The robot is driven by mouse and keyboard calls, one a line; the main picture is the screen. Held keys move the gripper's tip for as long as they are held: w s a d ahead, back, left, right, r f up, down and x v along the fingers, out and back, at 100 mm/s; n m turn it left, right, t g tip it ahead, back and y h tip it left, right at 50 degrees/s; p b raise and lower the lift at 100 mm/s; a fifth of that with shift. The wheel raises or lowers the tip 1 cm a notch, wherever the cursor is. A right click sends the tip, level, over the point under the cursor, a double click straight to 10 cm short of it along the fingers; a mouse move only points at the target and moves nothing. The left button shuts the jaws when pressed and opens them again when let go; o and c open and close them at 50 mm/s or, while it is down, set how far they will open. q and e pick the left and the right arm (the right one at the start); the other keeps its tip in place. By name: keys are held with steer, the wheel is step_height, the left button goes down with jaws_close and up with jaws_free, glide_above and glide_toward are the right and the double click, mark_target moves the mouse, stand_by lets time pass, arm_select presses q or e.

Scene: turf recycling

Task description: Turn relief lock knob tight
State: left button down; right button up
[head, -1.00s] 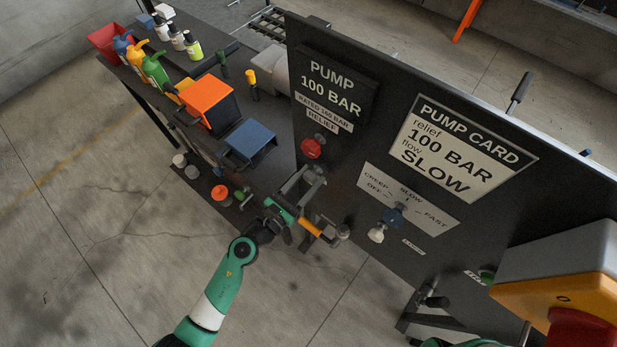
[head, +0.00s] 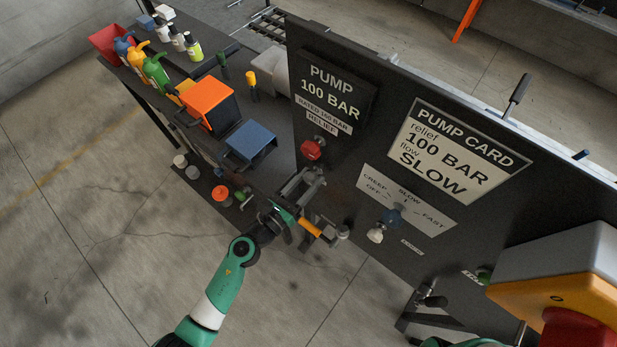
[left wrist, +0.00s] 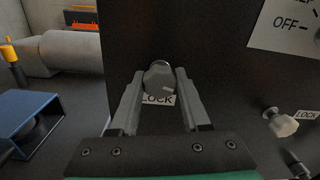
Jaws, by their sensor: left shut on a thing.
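The grey relief lock knob (left wrist: 160,80) stands on the dark panel above a LOCK label (left wrist: 158,100) that my fingers partly cover. My left gripper (left wrist: 158,92) is shut on this knob, one finger on each side. In the head view the left gripper (head: 314,176) reaches the panel just below the red relief knob (head: 312,150). There the lock knob is hidden by the fingers.
The flow knob (head: 391,216) and a second, pale lock knob (head: 376,236) sit to the right on the panel. A blue box (head: 250,142) and an orange box (head: 208,104) stand on the bench to the left. The floor in front is clear.

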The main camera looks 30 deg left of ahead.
arm_select(q)
steer(key=n+p, duration=0.1)
steer(key=n, duration=0.4)
steer(key=shift+r+n, duration=0.1)
steer(key=shift+n, duration=0.2)
steer(key=n+p, duration=0.1)
steer(key=n, duration=0.4)
steer(key=shift+n+p, duration=0.3)
steer(key=shift+p, duration=0.05)
steer(key=n+p, duration=0.1)
steer(key=n, duration=0.4)
steer(key=shift+p, duration=0.3)
steer(key=shift+n+p, duration=0.55)
steer(key=shift+n, duration=1.85)
steer(key=shift+c, duration=1.8)
jaws_free()
steer(key=shift+s, duration=0.1)
steer(key=p+v, duration=0.2)
steer(key=v, duration=0.9)
steer(key=shift+s+p, duration=0.25)
steer(key=shift+p, duration=0.05)
